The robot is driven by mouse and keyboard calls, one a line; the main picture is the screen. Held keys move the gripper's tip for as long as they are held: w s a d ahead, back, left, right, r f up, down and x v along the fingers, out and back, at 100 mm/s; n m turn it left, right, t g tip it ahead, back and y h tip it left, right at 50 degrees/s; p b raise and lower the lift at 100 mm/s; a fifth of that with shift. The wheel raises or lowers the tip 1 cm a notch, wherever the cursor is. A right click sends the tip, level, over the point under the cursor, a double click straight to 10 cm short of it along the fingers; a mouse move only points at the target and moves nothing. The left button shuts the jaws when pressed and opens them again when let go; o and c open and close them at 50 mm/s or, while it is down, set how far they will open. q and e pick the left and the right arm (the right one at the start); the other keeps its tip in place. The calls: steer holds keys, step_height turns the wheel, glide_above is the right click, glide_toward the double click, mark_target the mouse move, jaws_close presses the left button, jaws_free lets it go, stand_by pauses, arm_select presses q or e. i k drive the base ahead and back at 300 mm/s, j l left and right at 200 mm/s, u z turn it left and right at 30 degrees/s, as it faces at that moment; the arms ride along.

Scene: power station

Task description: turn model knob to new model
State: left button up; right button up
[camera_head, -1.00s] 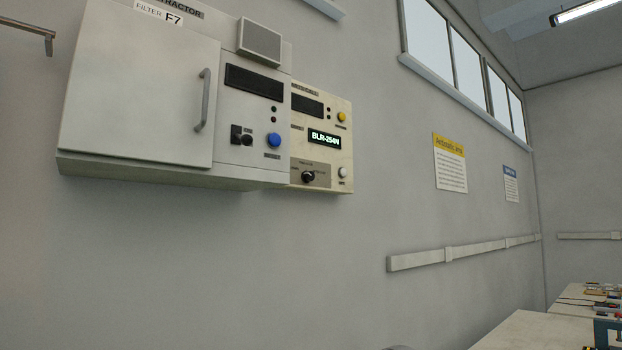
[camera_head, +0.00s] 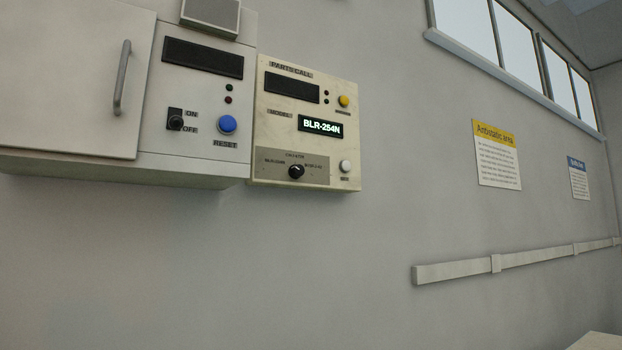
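The black model knob (camera_head: 296,171) sits on a grey plate low on the cream PARTS CALL panel (camera_head: 262,120), which hangs on the wall. Small labels stand on both sides of the knob; the left one seems to start with BLR, the right one is too small to read surely. The lit model display (camera_head: 321,125) above the knob reads BLR-254N. A yellow button (camera_head: 344,101) and a white button (camera_head: 345,166) are on the panel's right side. Neither of my grippers shows in the view.
Left of the panel is a grey-white cabinet (camera_head: 70,70) with a door handle (camera_head: 122,78), an ON/OFF switch (camera_head: 175,121) and a blue RESET button (camera_head: 227,124). A rail (camera_head: 520,261) runs along the wall at right. The wall below the panel is bare.

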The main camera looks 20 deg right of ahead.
mark_target(295, 171)
steer(key=i+l+u, duration=0.1)
steer(key=l+u, duration=0.4)
steer(key=l, duration=0.85)
steer(key=k+l+u, duration=0.1)
steer(key=l+u, duration=0.35)
steer(key=l, duration=0.85)
